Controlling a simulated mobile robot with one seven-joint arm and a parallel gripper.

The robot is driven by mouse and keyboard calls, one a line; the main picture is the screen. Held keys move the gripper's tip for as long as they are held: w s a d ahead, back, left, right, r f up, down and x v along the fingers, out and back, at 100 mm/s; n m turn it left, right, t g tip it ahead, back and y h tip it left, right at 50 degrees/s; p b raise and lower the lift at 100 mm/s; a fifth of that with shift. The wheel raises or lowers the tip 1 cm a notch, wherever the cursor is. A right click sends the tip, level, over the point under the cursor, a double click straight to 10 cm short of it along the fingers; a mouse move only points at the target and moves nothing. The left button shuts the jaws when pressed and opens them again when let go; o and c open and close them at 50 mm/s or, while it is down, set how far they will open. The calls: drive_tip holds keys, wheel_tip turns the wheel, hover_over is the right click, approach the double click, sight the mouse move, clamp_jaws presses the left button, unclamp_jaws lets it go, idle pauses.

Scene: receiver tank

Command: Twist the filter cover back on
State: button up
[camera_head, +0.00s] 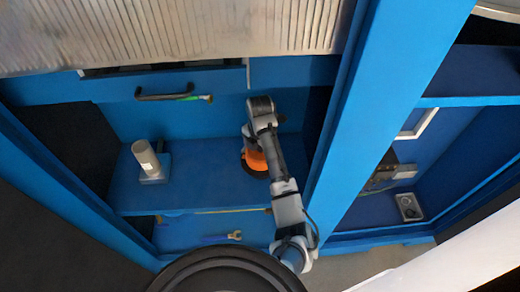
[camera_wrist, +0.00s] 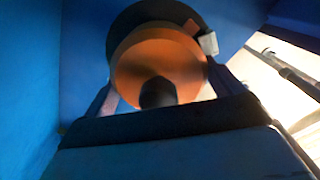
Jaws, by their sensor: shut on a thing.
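The orange filter cover (camera_wrist: 150,62) fills the middle of the wrist view, with a dark knob-like part (camera_wrist: 158,93) at its near face. A wide black round part (camera_wrist: 125,30) lies behind it; whether the cover is seated on that part cannot be told. The fingers of my gripper (camera_wrist: 162,88) reach along both sides of the cover and are shut on it. In the head view the orange cover (camera_head: 256,161) is partly hidden by my arm, low over the blue shelf, with a black rim (camera_head: 254,172) below it.
A pale upright cylinder (camera_head: 146,158) on a small base stands to the left on the blue shelf (camera_head: 205,180). A black handle (camera_head: 165,96) is behind. A blue post (camera_head: 375,100) rises close to the right of my arm. The shelf between cylinder and cover is clear.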

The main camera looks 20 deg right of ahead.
idle(0.4)
drive_tip(key=shift+m+p, duration=0.8)
drive_tip(key=shift+m, duration=0.3)
drive_tip(key=shift+w+m, duration=0.1)
drive_tip(key=shift+m, duration=0.7)
drive_tip(key=shift+m, duration=1)
drive_tip(key=o, duration=0.7)
drive_tip(key=shift+r, duration=0.15)
